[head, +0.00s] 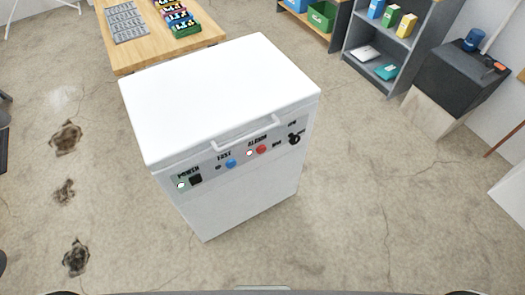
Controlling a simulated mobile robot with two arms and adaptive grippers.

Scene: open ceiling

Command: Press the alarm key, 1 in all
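A white chest freezer (220,95) stands on the floor in the middle of the head view, its lid closed. Its front control panel (214,168) faces me. Under the ALARM label is a round red key (261,149), with a small lit red-rimmed lamp (249,153) just left of it. Further left are a blue key (231,164) under a label that seems to read FAST, a black switch (196,179) and a pale lamp (181,185) under POWER. A black knob (294,139) is at the right end. Neither gripper can be made out in view.
A handle (247,136) juts from the lid's front edge above the panel. A wooden table (140,55) stands behind left, grey shelves (366,76) and a dark cabinet (460,85) behind right. The stained concrete floor (370,220) is clear around the freezer's front.

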